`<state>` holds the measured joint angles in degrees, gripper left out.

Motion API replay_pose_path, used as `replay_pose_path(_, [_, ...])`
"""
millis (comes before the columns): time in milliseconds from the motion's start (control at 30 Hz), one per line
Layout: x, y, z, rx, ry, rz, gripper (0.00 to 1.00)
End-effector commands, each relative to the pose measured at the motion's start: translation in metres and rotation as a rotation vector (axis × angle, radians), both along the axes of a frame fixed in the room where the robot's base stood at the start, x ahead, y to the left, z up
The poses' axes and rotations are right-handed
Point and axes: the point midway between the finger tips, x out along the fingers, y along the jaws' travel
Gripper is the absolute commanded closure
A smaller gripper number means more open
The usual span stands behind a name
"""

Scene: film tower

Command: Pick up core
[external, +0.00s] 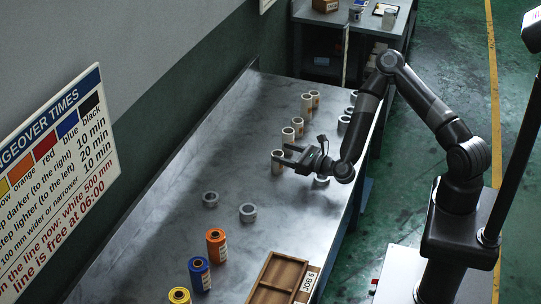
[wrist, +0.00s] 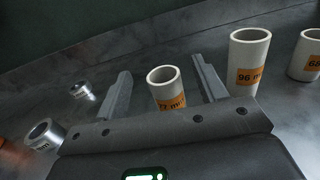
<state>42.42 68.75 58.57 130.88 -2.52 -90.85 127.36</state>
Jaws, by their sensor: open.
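Several pale cardboard cores with orange labels stand upright on the metal table (external: 185,172). One core (wrist: 165,88) shows in the wrist view between the two fingers of my gripper (wrist: 162,84), its label partly hidden by the gripper body. In the external view this core (external: 277,160) stands just beyond the fingertips. My gripper (external: 285,155) is open and low over the table. A taller core (wrist: 248,62) labelled 96 stands to the right of the right finger. Another core (wrist: 309,55) stands at the right edge, labelled 68.
Grey metal rings (external: 210,199) (external: 248,212) lie left of the cores. Orange (external: 216,245), blue (external: 199,274) and yellow (external: 180,296) rolls stand near the front, beside a wooden tray (external: 262,284). More rings lie along the right table edge. The table's middle left is clear.

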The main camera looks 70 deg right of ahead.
Motion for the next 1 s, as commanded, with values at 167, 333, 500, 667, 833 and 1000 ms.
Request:
replay_pose_path(167, [0.0,0.0,-0.024,-0.001,0.001,0.0,0.35])
replay_pose_path(333, [0.008,-0.001,-0.028,-0.003,-0.002,0.001,0.35])
replay_pose_path(500, [0.033,-0.005,-0.027,-0.003,-0.002,-0.001,0.35])
replay_pose_path(667, [0.048,-0.006,-0.027,-0.002,-0.001,0.001,0.35])
replay_pose_path(833, [0.05,-0.006,-0.028,-0.002,0.0,0.002,0.35])
replay_pose_path(1000, [0.05,-0.006,-0.027,-0.003,0.0,0.002,0.43])
